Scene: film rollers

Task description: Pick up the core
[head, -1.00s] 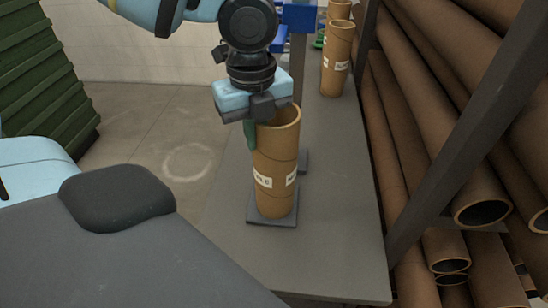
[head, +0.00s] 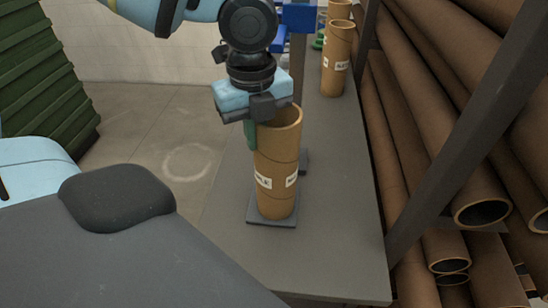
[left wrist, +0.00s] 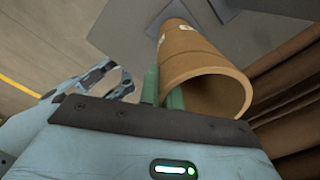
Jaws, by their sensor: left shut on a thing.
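The core is an upright brown cardboard tube (head: 276,165) with white labels, over a dark square plate (head: 258,218) on the grey bench. My left gripper (head: 255,125) is at the top of the core in the head view and is shut on its wall at the rim. In the left wrist view the green fingers (left wrist: 163,92) grip the wall of the core (left wrist: 190,55), one finger inside the open end and one outside. I cannot tell whether the core's base touches the plate. My right gripper is not in view.
More brown cores (head: 337,60) stand farther back on the grey bench (head: 330,180). Long brown tubes (head: 470,120) lie in a rack at the right, behind a dark post (head: 450,150). A green ribbed container (head: 40,80) stands at the left. The bench front is clear.

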